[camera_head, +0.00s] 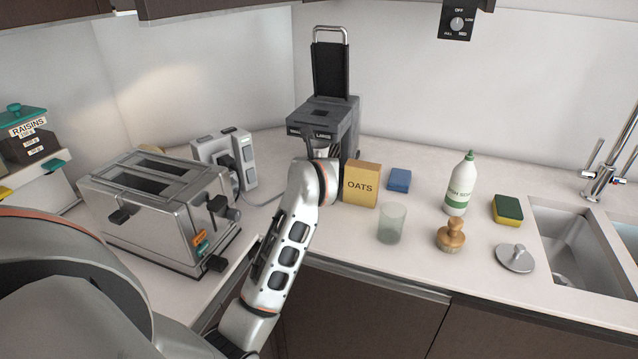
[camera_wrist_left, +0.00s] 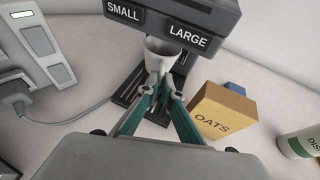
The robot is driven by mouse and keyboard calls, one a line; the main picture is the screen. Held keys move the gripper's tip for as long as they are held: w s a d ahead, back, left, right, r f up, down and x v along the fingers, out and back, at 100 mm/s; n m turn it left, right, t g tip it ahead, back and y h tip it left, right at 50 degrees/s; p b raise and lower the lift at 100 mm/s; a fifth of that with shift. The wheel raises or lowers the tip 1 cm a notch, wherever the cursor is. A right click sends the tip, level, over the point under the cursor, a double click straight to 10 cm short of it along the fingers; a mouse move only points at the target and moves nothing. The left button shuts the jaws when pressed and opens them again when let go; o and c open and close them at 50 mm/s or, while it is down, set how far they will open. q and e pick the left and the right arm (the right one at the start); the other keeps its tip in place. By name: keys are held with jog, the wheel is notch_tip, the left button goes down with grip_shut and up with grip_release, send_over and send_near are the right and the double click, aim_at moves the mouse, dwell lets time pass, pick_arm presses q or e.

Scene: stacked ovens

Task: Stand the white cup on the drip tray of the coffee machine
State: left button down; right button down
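The white cup (camera_wrist_left: 162,52) is under the front of the coffee machine (camera_head: 326,115), upright or nearly so. In the left wrist view the machine's head (camera_wrist_left: 190,22) with its SMALL and LARGE labels is above the cup. The black slatted drip tray (camera_wrist_left: 128,88) is below and around it. I cannot tell whether the cup's base touches the tray. My left gripper (camera_wrist_left: 161,86) has its teal fingers closed together at the near side of the cup, seemingly on its handle, which the fingertips hide. In the head view my own wrist covers the gripper and most of the cup. My right gripper is not in view.
The oats box (camera_head: 361,184) stands close to the right of my left wrist, with a blue block (camera_head: 399,180) behind it. A glass (camera_head: 391,223) stands nearer. The toaster (camera_head: 160,205) and a socket block (camera_head: 224,160) with a cable are to the left.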

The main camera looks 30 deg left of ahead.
pick_arm(q)
notch_tip(320, 180, down, 5)
jog(key=shift+s+f, duration=0.1)
jog(key=shift+f, duration=0.05)
jog(key=shift+w+f, duration=0.2)
jog(key=shift+f, duration=0.15)
jog(key=shift+f, duration=0.2)
jog(key=c, duration=2.2)
grip_release()
jog(key=shift+c, duration=0.2)
jog(key=shift+r, duration=0.1)
